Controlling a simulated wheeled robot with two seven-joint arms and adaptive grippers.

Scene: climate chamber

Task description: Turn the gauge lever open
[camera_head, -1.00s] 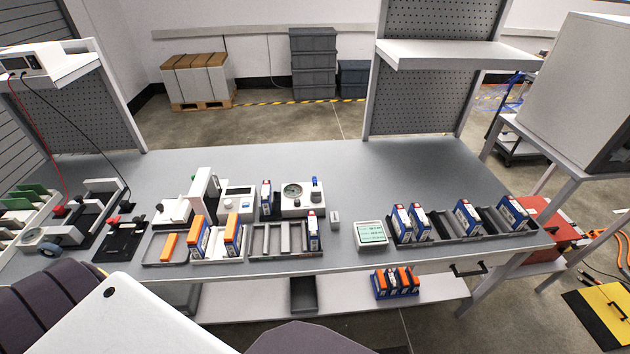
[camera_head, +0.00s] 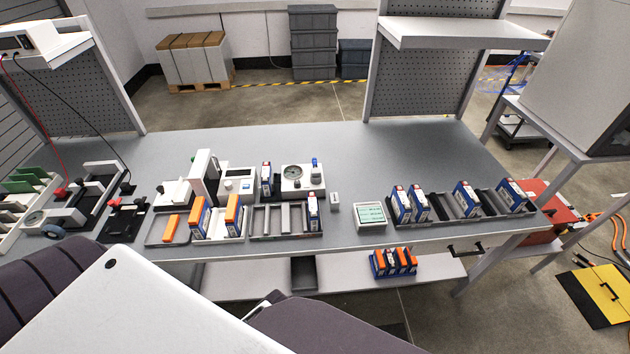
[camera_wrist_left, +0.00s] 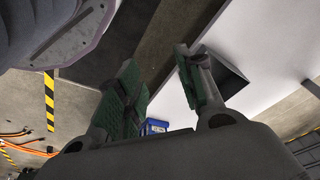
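The gauge (camera_head: 292,172) is a round dial on a white block near the middle of the bench in the head view. Its blue-topped lever (camera_head: 315,163) stands upright at the right end of that block. My left gripper (camera_wrist_left: 160,85) shows only in the left wrist view. Its two green-padded fingers are apart with nothing between them. It is away from the gauge, with the floor and a pale surface behind it. The gauge is not visible in the wrist view. My right gripper is in neither view.
Trays with blue-white and orange boxes stand in front of and left of the gauge. The bench (camera_head: 400,155) behind the gauge is clear.

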